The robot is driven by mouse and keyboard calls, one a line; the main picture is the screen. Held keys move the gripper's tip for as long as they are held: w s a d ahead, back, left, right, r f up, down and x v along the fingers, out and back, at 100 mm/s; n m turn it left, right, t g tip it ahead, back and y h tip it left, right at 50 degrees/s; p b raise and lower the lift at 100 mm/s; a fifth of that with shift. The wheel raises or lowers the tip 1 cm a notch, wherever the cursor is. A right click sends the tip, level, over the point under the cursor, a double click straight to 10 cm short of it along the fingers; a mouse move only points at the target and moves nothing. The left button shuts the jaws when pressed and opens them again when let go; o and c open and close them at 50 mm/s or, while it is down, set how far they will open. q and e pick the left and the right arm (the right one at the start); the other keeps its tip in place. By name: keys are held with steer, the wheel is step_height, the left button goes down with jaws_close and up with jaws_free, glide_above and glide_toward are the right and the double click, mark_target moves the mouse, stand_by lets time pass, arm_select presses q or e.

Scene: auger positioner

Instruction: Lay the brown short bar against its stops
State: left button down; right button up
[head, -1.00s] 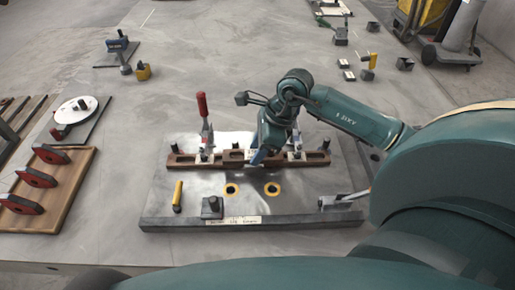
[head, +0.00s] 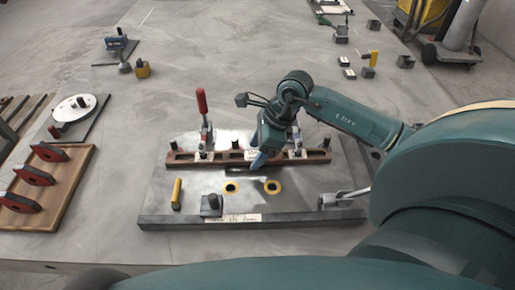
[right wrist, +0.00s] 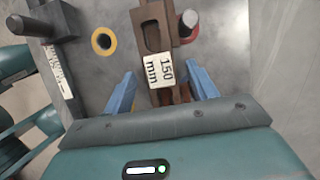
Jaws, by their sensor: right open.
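A brown slotted bar (head: 218,158) lies across the metal plate (head: 158,207) in the head view. In the right wrist view the brown bar (right wrist: 153,35) shows a slot and a white "150 mm" label (right wrist: 159,71). My right gripper (head: 257,161) is over the bar, right of its middle. In the right wrist view my right gripper (right wrist: 161,72) is open, its blue fingers apart on either side of the bar near the label. My arm hides part of the bar in the head view. I cannot tell whether the bar touches any stops. My left gripper is not in view.
A clamp with a red handle (head: 201,101) stands at the bar's left part. A wooden tray (head: 68,197) with red blocks lies left. Open floor separates them.

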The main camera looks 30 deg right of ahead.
steer(key=shift+r+p, duration=0.5)
steer(key=v, duration=1.2)
steer(key=shift+f, duration=0.1)
